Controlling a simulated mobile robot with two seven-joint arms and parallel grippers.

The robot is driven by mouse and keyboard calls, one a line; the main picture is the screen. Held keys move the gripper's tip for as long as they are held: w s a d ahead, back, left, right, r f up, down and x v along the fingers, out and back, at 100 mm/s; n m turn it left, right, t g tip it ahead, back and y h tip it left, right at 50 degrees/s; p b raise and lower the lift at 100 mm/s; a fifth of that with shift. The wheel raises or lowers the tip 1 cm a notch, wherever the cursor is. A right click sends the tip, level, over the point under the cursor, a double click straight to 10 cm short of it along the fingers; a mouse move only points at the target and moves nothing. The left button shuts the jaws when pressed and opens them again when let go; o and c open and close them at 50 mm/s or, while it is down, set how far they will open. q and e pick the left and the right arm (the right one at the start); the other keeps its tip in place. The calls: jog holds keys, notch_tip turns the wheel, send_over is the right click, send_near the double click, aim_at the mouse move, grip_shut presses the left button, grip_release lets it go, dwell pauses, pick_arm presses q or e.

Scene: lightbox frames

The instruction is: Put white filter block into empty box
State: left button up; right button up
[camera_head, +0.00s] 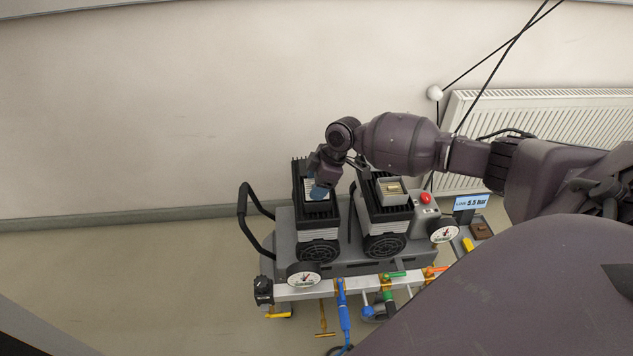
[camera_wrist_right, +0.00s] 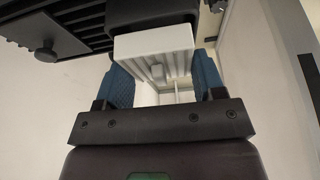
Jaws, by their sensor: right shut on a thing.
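My right gripper (camera_head: 319,191) is over the top of the left black-ribbed unit (camera_head: 302,168) in the head view. In the right wrist view its blue fingers (camera_wrist_right: 163,76) are shut on a white ribbed filter block (camera_wrist_right: 153,43), one finger on each side. The block is close to a dark housing; I cannot tell whether they touch. In the head view a whitish part of the block shows beside the fingers, mostly hidden by the gripper. The right unit has an open grey box (camera_head: 392,202) on top with a small tan piece inside. My left gripper is not in view.
Both units stand on a grey wheeled cart (camera_head: 345,264) with a black handle (camera_head: 243,205) at its left. A red button (camera_head: 425,197), gauges and coloured hose fittings line its right and front. A radiator (camera_head: 540,125) is on the wall behind. Floor at left is clear.

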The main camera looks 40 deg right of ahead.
jog(key=shift+f, duration=0.4)
jog(key=o, duration=0.9)
jog(key=shift+o, duration=0.4)
jog(key=shift+r, duration=0.2)
jog(key=p+v, duration=0.1)
jog(key=v, duration=0.9)
jog(key=shift+r+p, duration=0.2)
jog(key=shift+p, duration=0.2)
jog(key=shift+s, duration=0.1)
